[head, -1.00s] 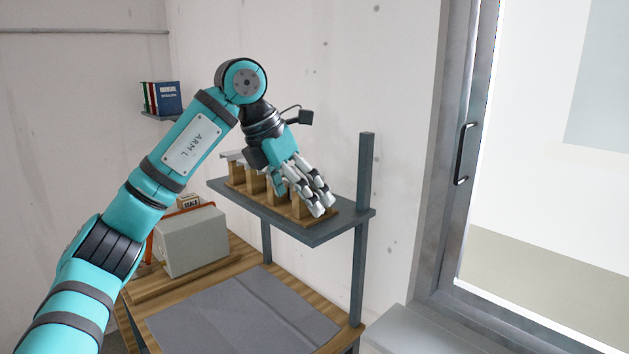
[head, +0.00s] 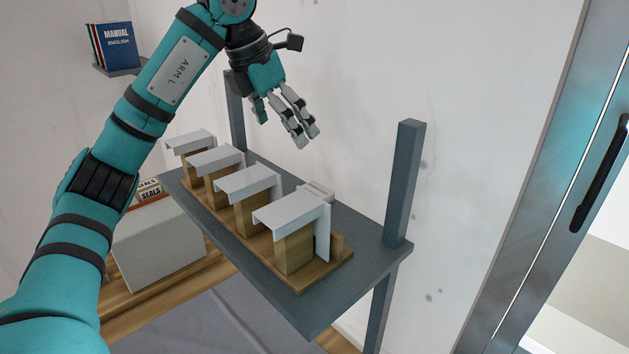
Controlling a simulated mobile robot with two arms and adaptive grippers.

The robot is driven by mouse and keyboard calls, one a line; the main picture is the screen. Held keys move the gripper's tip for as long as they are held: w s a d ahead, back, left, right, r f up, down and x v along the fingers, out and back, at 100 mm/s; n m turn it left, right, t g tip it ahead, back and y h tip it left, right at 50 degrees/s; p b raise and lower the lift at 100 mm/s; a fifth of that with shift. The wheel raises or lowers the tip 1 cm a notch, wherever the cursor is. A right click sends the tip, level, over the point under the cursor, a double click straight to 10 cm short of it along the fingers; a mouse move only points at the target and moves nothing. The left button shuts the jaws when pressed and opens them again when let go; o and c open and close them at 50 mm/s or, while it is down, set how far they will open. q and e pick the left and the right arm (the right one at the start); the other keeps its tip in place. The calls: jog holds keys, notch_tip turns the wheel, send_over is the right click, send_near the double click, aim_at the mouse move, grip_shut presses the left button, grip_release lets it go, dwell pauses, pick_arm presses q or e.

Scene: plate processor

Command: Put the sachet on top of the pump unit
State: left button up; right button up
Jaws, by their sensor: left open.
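My left gripper (head: 283,128) is open and empty. It hangs above and behind the rack on the grey shelf, apart from it, with its fingers pointing down and to the right. I cannot make out a sachet for certain. A small pale piece (head: 318,191) sits behind the nearest white plate, mostly hidden, and I cannot tell what it is. No thing is clearly a pump unit. A plain grey box (head: 160,248) stands on the wooden bench at the lower left, partly hidden by my left arm. My right gripper is not in view.
A wooden rack (head: 300,284) with several bent white plates (head: 292,209) stands on the grey shelf (head: 325,308). A grey post (head: 403,185) rises at the shelf's right. Boxes marked SEALS (head: 149,192) are behind the grey box. Manuals (head: 117,45) stand upper left.

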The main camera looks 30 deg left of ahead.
pick_arm(q)
jog(key=s+d+f, duration=0.1)
jog(key=d+f, duration=0.1)
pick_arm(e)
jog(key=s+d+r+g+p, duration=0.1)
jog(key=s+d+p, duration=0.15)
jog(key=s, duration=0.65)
pick_arm(q)
send_near(312, 191)
jog(key=shift+p+x, duration=0.3)
jog(key=shift+x, duration=0.85)
jog(key=shift+p+x, duration=0.35)
jog(key=shift+x, duration=0.6)
jog(key=p+x, duration=0.3)
jog(key=x, duration=0.1)
jog(key=shift+s+f, duration=0.1)
jog(key=shift+f, duration=0.45)
jog(key=shift+d, duration=0.1)
jog(key=c, duration=1.3)
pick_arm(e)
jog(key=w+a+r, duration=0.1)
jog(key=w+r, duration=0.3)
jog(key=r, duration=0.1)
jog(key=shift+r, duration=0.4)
pick_arm(q)
jog(key=shift+w, duration=0.2)
